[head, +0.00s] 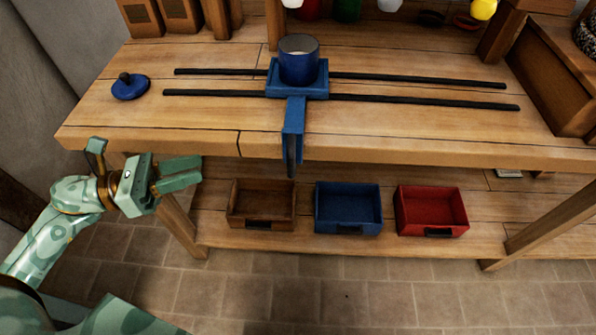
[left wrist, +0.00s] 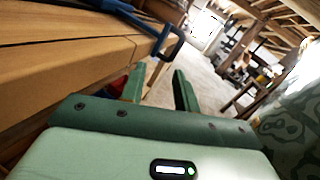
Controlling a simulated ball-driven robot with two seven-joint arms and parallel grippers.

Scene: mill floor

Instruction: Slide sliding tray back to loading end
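The blue sliding tray (head: 275,92) sits on two dark rails (head: 430,99) on the wooden bench, left of the rails' middle. A blue cup (head: 299,66) with pale contents stands on it. The tray's blue handle (head: 292,135) reaches over the bench's front edge and hangs down; it also shows in the left wrist view (left wrist: 168,40). My left gripper (head: 202,170) is in front of the bench, left of the handle and apart from it. Its fingers (left wrist: 160,85) are spread with nothing between them. My right gripper is not in view.
A blue lid with a dark knob (head: 131,87) lies left of the rails. Brown (head: 262,222), blue (head: 348,228) and red (head: 432,220) bins stand on the lower shelf. A wooden box (head: 548,85) stands at the right. The rails right of the tray are clear.

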